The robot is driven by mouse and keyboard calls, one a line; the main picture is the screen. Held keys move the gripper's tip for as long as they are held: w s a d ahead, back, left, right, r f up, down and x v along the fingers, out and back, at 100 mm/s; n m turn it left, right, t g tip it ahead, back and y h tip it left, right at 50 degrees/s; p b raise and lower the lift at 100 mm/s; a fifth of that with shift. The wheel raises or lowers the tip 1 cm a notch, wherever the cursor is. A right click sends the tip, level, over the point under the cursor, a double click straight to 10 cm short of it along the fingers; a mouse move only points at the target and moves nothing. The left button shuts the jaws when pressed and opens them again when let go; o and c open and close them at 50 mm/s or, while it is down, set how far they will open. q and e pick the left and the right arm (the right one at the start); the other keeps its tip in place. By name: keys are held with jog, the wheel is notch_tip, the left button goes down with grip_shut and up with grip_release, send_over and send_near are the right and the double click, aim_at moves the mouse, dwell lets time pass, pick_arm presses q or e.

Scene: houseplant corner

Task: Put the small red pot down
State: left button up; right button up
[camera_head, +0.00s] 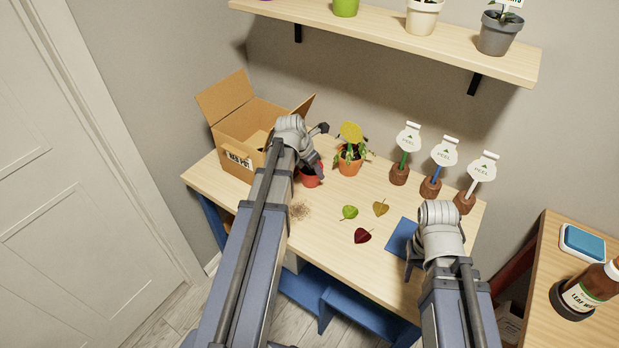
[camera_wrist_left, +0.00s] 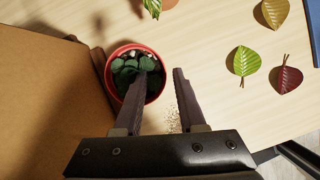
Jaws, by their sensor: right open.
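The small red pot (camera_head: 311,181), with a dark green plant in it, appears to stand upright on the wooden table, just right of the cardboard box. My left gripper (camera_head: 317,164) is over it and hides part of it in the head view. In the left wrist view the pot's red rim (camera_wrist_left: 109,78) shows. The fingers of my left gripper (camera_wrist_left: 162,72) are apart there, one over the plant and the other outside the right rim. No firm contact shows. My right gripper (camera_head: 408,262) is open and low by the blue mat, apart from the pot.
The open cardboard box (camera_head: 236,172) stands close on the pot's left. An orange pot with a yellow-topped plant (camera_head: 350,166) stands close on its right. Spilled soil (camera_head: 300,211) and several leaves, one green (camera_head: 350,212), lie in front. The blue mat (camera_head: 400,238) is at right.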

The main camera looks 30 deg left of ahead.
pick_arm(q)
jog(key=shift+c, duration=0.4)
grip_shut()
dwell(0.9)
